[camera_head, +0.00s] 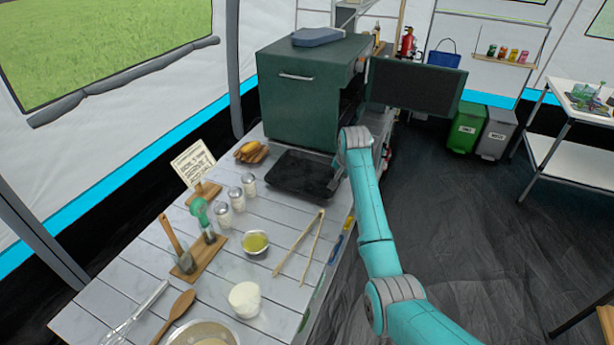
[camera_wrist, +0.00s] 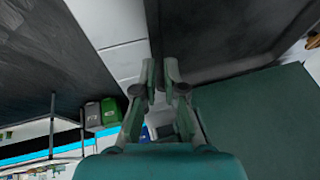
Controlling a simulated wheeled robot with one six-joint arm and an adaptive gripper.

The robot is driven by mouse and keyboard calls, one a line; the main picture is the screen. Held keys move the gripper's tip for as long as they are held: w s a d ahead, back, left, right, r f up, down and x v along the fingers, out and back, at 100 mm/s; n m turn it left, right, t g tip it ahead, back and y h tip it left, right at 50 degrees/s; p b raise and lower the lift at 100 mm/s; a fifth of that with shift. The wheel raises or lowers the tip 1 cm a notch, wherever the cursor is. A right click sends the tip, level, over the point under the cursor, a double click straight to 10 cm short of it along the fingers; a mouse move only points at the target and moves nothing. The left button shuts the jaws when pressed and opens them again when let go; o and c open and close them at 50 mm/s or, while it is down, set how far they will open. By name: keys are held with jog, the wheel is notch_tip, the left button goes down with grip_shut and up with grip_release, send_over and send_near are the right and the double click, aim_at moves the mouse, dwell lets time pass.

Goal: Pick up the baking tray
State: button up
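The baking tray (camera_head: 300,173) is a dark, shallow rectangular tray. It lies flat on the white plank table in front of the green oven. My gripper (camera_head: 338,180) is at its right-hand edge, pointing down, partly hidden by my wrist. In the wrist view, the tray (camera_wrist: 220,30) fills the upper right. Its rim runs down to between the two fingertips of my gripper (camera_wrist: 161,68). The fingertips are close together with a narrow gap. Whether they press on the rim is not clear.
The green oven (camera_head: 305,100) stands right behind the tray, its dark door (camera_head: 415,88) at the right. Three shakers (camera_head: 236,197), bread on a board (camera_head: 250,152), a bowl (camera_head: 255,243) and wooden tongs (camera_head: 299,248) are nearby. The floor (camera_head: 480,225) right is clear.

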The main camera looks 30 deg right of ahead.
jog(key=shift+x, duration=1.8)
grip_shut()
